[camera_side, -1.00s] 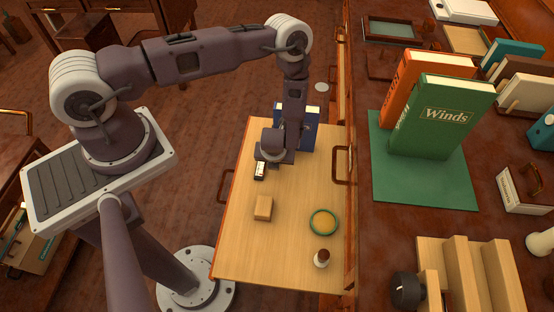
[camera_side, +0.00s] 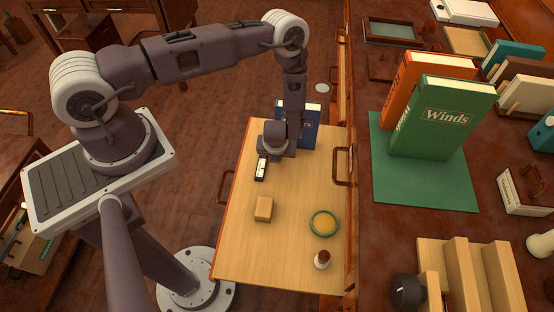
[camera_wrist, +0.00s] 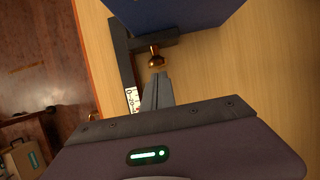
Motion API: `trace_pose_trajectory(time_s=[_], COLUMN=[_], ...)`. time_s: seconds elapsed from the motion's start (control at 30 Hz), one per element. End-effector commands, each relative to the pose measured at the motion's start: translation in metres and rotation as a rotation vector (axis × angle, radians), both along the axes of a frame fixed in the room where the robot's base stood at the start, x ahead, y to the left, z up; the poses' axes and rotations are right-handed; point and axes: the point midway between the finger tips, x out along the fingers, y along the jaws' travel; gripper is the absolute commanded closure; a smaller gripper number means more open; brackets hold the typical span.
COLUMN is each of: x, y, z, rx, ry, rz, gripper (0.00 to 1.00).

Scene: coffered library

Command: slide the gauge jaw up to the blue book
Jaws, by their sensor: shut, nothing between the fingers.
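The blue book (camera_side: 312,128) stands at the far end of the wooden board; its lower edge shows at the top of the wrist view (camera_wrist: 180,14). The dark gauge has a long bar (camera_wrist: 122,62) and a white scale (camera_wrist: 133,100), which also shows in the side view (camera_side: 262,170). Its cross jaw (camera_wrist: 140,43) with a brass knob (camera_wrist: 154,56) lies close to the book; I cannot tell whether they touch. My gripper (camera_wrist: 160,76) is shut and empty, its tips just below the knob. In the side view, my wrist hides the jaw and knob.
On the board are a wooden block (camera_side: 263,209), a green-rimmed round dish (camera_side: 324,223) and a small brown-topped jar (camera_side: 322,259), all nearer the camera. The desk (camera_side: 385,235) with green and orange books stands to the right. The board's middle is clear.

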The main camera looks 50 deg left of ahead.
Motion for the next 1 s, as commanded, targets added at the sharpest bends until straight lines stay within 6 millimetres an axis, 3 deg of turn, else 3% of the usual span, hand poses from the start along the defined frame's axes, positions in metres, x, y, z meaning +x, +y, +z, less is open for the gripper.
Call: trace_pose_trajectory(time_s=[0.2, 0.4, 0.6, 0.8, 1.0], x=[-0.028, -0.041, -0.05, -0.05, -0.041], y=[-0.028, -0.042, -0.051, -0.055, -0.045], z=[0.0, 0.057, 0.088, 0.086, 0.052], rx=[-0.002, -0.001, 0.0, -0.001, 0.0], ry=[0.004, -0.001, 0.0, 0.002, 0.001], rz=[-0.005, -0.003, -0.001, 0.0, 0.004], gripper=[1.0, 1.0, 1.0, 1.0, 1.0])
